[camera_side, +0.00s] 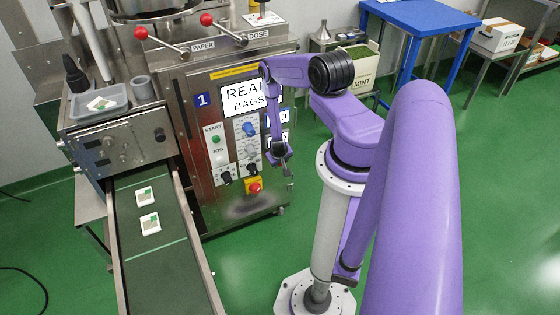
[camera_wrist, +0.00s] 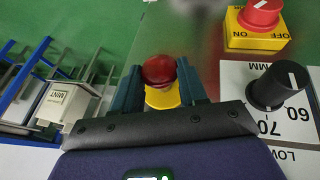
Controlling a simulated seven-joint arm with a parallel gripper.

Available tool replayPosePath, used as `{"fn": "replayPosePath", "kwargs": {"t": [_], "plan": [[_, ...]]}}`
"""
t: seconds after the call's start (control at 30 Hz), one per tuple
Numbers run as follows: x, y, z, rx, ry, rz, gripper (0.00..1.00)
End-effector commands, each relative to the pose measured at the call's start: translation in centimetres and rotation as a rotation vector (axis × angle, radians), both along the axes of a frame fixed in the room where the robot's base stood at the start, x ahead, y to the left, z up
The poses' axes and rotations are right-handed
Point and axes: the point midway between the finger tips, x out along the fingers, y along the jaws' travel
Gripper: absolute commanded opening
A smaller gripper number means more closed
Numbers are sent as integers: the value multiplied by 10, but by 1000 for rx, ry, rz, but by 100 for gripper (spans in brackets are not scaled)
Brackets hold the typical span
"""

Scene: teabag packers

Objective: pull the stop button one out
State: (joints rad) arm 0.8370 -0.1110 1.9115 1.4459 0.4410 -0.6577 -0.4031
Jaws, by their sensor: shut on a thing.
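The red round stop button (camera_wrist: 158,70), with a yellow collar (camera_wrist: 163,97) beside it, shows in the wrist view between my two fingers. My gripper (camera_wrist: 160,85) is shut on this button, one finger on each side. In the side view my gripper (camera_side: 283,170) is at the right edge of the front panel of machine one (camera_side: 202,99). The button cannot be made out behind it there. How far the button stands out from the panel cannot be told.
A red knob on a yellow ON/OFF plate (camera_wrist: 260,14) and a black dial (camera_wrist: 276,88) are close by. In the side view this yellow plate (camera_side: 254,187) is low on the panel. A conveyor (camera_side: 150,245) carries teabag packets at left. A blue table (camera_side: 420,16) stands behind.

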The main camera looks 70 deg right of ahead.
Motion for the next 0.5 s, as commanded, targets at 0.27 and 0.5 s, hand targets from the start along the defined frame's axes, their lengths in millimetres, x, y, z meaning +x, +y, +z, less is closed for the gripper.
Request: {"fn": "replayPosePath", "kwargs": {"t": [0.27,0.5], "plan": [[-1,1,0,3,3,0,69],[-1,3,4,2,3,1,69]]}}
